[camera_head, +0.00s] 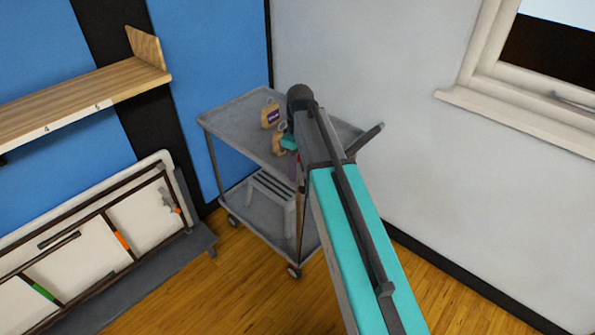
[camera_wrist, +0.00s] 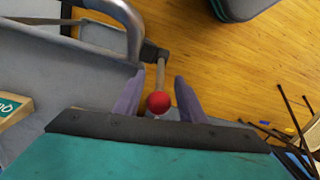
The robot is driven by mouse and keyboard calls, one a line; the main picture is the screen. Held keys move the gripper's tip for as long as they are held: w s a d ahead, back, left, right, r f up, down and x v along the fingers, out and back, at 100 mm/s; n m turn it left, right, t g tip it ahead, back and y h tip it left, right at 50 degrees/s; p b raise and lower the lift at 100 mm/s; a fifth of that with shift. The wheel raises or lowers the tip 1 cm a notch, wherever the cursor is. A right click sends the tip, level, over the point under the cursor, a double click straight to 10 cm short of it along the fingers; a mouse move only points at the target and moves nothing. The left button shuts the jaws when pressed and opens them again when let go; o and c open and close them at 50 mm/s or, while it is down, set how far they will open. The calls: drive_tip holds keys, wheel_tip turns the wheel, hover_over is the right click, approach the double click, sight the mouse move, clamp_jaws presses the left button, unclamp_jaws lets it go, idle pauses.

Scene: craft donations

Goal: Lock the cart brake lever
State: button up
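The grey two-shelf cart (camera_head: 240,120) stands on the wood floor by the blue wall. In the wrist view, the brake lever (camera_wrist: 161,77) is a thin rod with a red ball knob (camera_wrist: 158,102), fixed to a dark joint by the cart's curved grey handle (camera_wrist: 128,18). My gripper (camera_wrist: 159,80) is open, with one purple finger on each side of the lever and gaps visible on both sides. The knob lies between the fingers, close to the gripper's palm. In the head view, my arm covers part of the cart and the lever cannot be made out.
A wall shelf (camera_head: 80,100) and a white panelled unit (camera_head: 90,250) are at left. Thin dark rods (camera_wrist: 285,130) lie at right in the wrist view.

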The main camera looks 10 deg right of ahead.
drive_tip(key=shift+f, duration=0.85)
clamp_jaws()
